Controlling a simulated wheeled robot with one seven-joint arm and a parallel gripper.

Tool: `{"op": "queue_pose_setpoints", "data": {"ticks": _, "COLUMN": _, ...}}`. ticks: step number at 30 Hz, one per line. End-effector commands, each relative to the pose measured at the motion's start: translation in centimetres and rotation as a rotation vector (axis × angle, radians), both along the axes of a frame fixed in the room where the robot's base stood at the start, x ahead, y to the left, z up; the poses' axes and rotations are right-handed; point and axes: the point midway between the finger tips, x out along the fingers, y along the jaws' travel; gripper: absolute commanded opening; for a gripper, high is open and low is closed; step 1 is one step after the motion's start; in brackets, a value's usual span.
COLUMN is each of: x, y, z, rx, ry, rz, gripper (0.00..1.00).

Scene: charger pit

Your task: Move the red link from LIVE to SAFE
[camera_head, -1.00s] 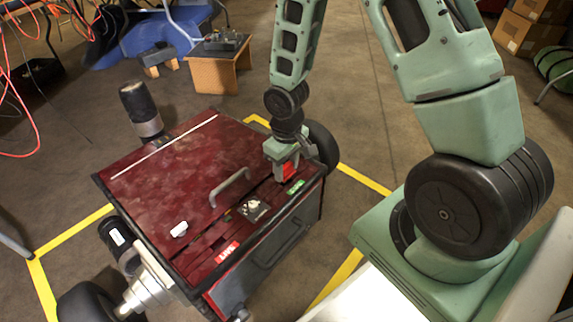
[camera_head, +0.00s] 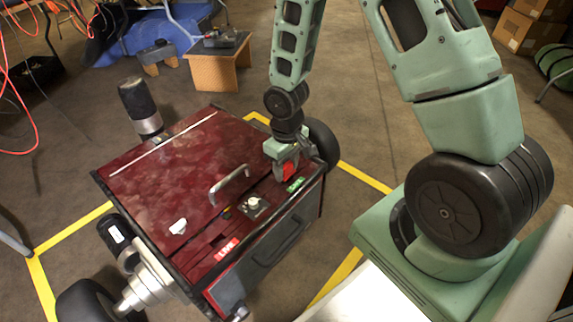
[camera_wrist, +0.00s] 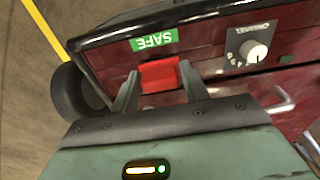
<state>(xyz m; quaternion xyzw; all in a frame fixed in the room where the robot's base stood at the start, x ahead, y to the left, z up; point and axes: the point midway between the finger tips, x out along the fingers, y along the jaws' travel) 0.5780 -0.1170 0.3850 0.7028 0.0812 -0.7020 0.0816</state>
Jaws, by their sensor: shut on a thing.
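The red link (camera_wrist: 159,76) is a small red block between my gripper's fingers in the wrist view. It also shows in the head view (camera_head: 290,171), under my gripper (camera_head: 283,157). My gripper (camera_wrist: 160,88) is shut on it, beside the green SAFE label (camera_wrist: 154,40), which is upside down in the wrist view. The SAFE label also shows in the head view (camera_head: 296,185). The red LIVE label (camera_head: 227,249) is at the near left end of the same panel. Whether the link is seated in a slot is hidden.
A dark red wheeled machine (camera_head: 150,180) carries the panel. A white knob (camera_wrist: 257,53) sits on a grey plate between the labels. A metal handle (camera_head: 229,186) stands up from the lid. Yellow floor tape (camera_head: 362,178) surrounds the machine.

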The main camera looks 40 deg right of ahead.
Motion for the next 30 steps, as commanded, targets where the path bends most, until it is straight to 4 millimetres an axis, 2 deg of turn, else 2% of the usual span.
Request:
{"op": "queue_pose_setpoints", "data": {"ticks": 27, "x": 0.0, "y": 0.0, "z": -1.8, "rx": 0.000, "ry": 0.000, "rz": 0.001, "gripper": 0.22}}
{"op": "queue_pose_setpoints", "data": {"ticks": 28, "x": 0.0, "y": 0.0, "z": -1.7, "rx": 0.000, "ry": 0.000, "rz": 0.001, "gripper": 0.53}}
{"op": "queue_pose_setpoints", "data": {"ticks": 30, "x": 0.0, "y": 0.0, "z": -1.7, "rx": 0.000, "ry": 0.000, "rz": 0.000, "gripper": 0.70}}
